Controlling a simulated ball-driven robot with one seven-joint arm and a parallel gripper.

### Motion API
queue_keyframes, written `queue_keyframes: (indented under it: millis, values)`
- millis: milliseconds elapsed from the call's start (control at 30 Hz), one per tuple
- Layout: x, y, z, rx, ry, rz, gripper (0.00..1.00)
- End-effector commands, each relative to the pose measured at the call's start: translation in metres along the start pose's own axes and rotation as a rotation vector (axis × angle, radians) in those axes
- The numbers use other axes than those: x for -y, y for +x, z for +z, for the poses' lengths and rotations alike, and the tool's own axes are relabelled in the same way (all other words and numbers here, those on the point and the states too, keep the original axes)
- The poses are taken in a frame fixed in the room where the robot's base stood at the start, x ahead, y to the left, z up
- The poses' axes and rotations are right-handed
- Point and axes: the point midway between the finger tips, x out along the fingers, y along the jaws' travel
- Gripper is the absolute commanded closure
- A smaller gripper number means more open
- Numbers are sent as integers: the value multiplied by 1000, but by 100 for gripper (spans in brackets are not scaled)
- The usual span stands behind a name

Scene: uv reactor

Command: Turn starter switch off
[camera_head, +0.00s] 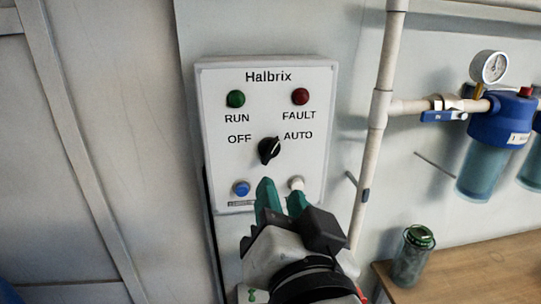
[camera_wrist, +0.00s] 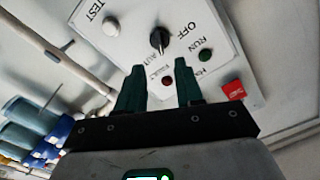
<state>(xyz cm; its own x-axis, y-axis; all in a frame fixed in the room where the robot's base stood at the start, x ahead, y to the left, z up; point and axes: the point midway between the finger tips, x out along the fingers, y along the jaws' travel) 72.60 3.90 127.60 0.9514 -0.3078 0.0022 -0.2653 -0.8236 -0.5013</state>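The starter switch (camera_head: 269,150) is a black rotary knob on the white Halbrix panel (camera_head: 222,165), between the printed words OFF on the left and AUTO on the right. Its white mark points up and right, toward AUTO. In the wrist view the knob (camera_wrist: 158,40) shows just beyond the fingertips, with the panel turned nearly upside down. My gripper (camera_head: 281,192) has green fingers, set apart and empty, below the knob in the head view. In the wrist view my gripper (camera_wrist: 161,68) shows a clear gap between the fingers. No contact with the knob is visible.
The panel has a green lamp (camera_head: 236,99), a red lamp (camera_head: 300,96), a blue button (camera_head: 241,188) and a white button (camera_head: 296,183) near my fingers. A vertical pipe (camera_head: 377,110), blue filter housings (camera_head: 497,130) and a wooden bench (camera_head: 480,268) with a jar (camera_head: 412,258) are right.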

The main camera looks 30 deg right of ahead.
Motion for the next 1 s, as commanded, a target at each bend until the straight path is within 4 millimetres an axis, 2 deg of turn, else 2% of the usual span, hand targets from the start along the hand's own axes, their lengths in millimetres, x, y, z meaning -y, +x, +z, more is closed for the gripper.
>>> queue_keyframes:
  millis: [167,400,600,767,1000]
  values:
    - [-2,22,0,-3,2,4,64]
    - [-1,67,-1,0,-2,6,64]
    - [-1,94,-1,1,-1,3,64]
    - [-1,104,0,2,0,3,64]
    - [-1,105,1,2,0,2,64]
